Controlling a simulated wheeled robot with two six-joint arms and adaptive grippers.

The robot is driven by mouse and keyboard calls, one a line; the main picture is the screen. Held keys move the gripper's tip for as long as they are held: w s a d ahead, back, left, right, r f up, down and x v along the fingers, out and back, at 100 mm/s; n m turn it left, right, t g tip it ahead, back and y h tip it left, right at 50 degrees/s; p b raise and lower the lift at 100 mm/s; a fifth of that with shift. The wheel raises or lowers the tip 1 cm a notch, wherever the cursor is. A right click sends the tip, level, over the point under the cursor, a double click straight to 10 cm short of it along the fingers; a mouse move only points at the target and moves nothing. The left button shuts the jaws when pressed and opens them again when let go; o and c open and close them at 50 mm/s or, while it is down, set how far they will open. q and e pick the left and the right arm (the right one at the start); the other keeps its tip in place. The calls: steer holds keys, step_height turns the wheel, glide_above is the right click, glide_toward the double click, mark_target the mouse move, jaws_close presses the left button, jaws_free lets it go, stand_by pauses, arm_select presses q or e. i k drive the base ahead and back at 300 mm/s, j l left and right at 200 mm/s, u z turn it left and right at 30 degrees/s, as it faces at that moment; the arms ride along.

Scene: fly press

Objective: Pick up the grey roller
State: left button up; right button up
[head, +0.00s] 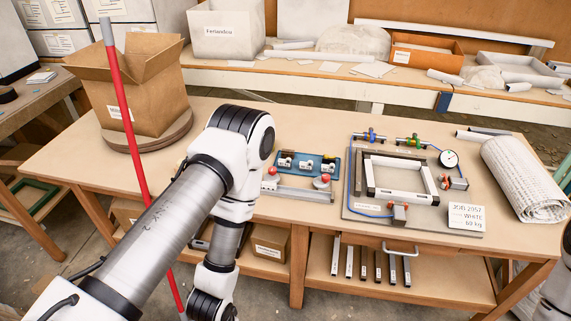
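I cannot tell for certain which thing is the grey roller. A dark grey rod (490,131) lies at the back right of the table, beside a pale rod (470,137). A long grey bar (301,194) lies near the table's front edge. Several short grey and dark bars (364,263) stand in a row at the lower shelf. My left arm rises from the lower left, bends over the table's front and goes down out of the picture. Its gripper is out of view. Only a piece of my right arm shows at the lower right edge.
The table (330,115) holds an open cardboard box (140,90) on a round board, a blue tray (323,164), a framed fixture (400,178) with hoses and gauge, and a white roll (525,180). A red pole (130,130) stands upright at the left, slightly tilted.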

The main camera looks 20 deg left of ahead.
mark_target(287, 163)
steer(key=i+j, duration=0.3)
steer(key=i, duration=0.15)
steer(key=i+j, duration=0.3)
steer(key=i, duration=0.15)
steer(key=i+j, duration=0.25)
steer(key=i, duration=0.2)
